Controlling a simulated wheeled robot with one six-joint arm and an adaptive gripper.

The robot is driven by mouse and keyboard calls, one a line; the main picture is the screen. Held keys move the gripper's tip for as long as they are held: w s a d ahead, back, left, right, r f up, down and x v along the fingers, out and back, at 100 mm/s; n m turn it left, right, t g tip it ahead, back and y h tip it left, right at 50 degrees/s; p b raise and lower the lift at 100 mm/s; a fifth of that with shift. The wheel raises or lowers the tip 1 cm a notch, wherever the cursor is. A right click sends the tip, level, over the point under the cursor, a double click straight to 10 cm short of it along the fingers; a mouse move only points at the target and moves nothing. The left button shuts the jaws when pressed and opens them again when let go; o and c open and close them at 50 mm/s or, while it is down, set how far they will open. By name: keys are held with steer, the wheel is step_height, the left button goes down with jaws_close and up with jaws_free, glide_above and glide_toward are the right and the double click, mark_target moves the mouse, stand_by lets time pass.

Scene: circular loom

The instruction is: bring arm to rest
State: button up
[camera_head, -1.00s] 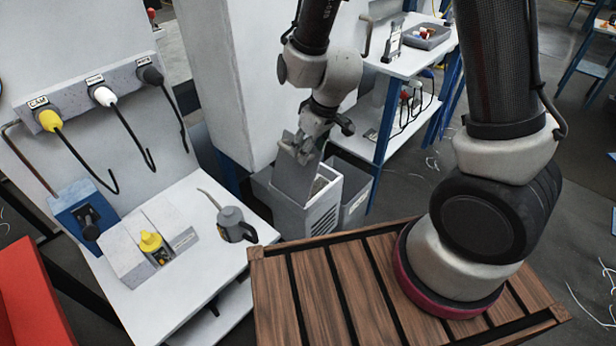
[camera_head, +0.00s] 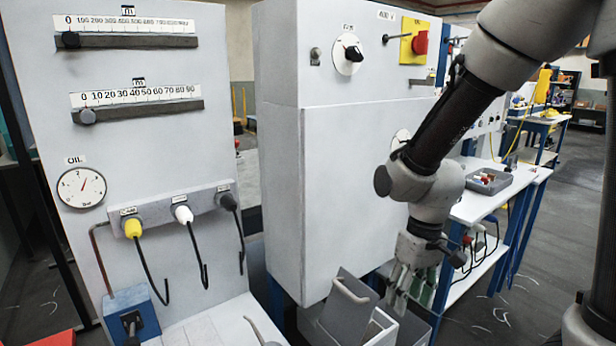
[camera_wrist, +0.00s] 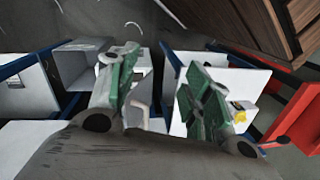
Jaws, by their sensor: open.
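My gripper (camera_head: 412,285) hangs at the end of my arm, right of the white cabinet, with its fingers pointing down over the grey bins. In the wrist view its two green fingers (camera_wrist: 160,95) are spread apart with nothing between them. A grey panel-like piece (camera_head: 347,308) stands tilted in the grey bin (camera_head: 380,330), left of my fingers and apart from them. My arm reaches in from the upper right and is bent at the wrist.
A white cabinet (camera_head: 350,190) with knobs and a red switch (camera_head: 420,42) stands close left of my arm. A white bench (camera_head: 490,205) with a grey tray (camera_head: 488,181) is to the right. Cables hang from a socket rail (camera_head: 180,212). Open floor lies far right.

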steer(key=s+d+r+m+t, duration=0.2)
steer(key=s+d+r, duration=0.2)
steer(key=d+r, duration=0.4)
steer(key=s+d+r+m+t+h, duration=0.1)
steer(key=s+d+r+m+t, duration=0.1)
steer(key=d+r, duration=0.6)
step_height(320, 180, up, 3)
steer(key=shift+s+f+m+t, duration=0.1)
steer(key=shift+s+m+t, duration=0.3)
steer(key=shift+s+t, duration=0.55)
